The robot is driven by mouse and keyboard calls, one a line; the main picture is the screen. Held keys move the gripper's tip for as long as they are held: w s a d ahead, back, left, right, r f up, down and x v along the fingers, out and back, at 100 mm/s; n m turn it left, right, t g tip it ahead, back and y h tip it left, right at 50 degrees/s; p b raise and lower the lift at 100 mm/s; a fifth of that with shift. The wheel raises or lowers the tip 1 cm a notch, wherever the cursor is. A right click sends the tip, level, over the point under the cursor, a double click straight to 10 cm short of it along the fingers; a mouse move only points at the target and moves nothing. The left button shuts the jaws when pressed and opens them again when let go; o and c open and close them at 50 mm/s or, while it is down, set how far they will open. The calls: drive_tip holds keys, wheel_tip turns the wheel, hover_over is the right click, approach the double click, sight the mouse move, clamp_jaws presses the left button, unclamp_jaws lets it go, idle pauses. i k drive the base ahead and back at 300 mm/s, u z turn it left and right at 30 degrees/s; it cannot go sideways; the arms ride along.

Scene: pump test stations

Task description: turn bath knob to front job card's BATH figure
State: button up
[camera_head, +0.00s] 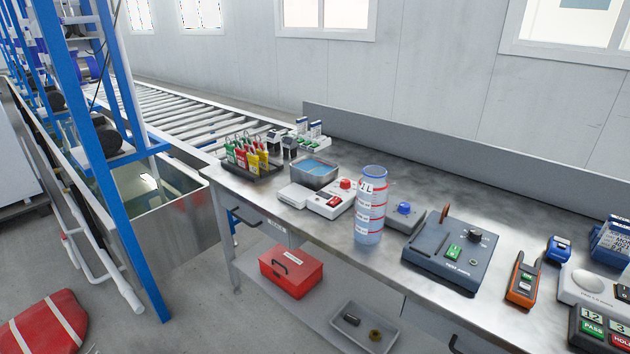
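A small metal basin (315,173) with blue liquid sits on the bench. In front of it is a white control box (312,200) with a red knob (345,184) and a red display. Right of the clear cylinder, a grey box (403,222) carries a blue knob (404,208). I cannot read which knob is the bath's or where either points. Small upright cards (315,129) stand at the back of the bench, and a blue holder with cards (610,238) is at the right edge. No BATH figure is legible. My gripper is out of view.
A tall clear cylinder (370,215) with red bands stands between the two boxes. A dark test unit (447,255), orange meter (523,280) and padlock rack (253,162) share the bench (330,237). A red toolbox (291,271) sits on the lower shelf.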

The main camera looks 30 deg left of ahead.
sight(345, 184)
drive_tip(key=u, duration=1.6)
drive_tip(key=i, duration=1.05)
drive_tip(key=z, duration=1.1)
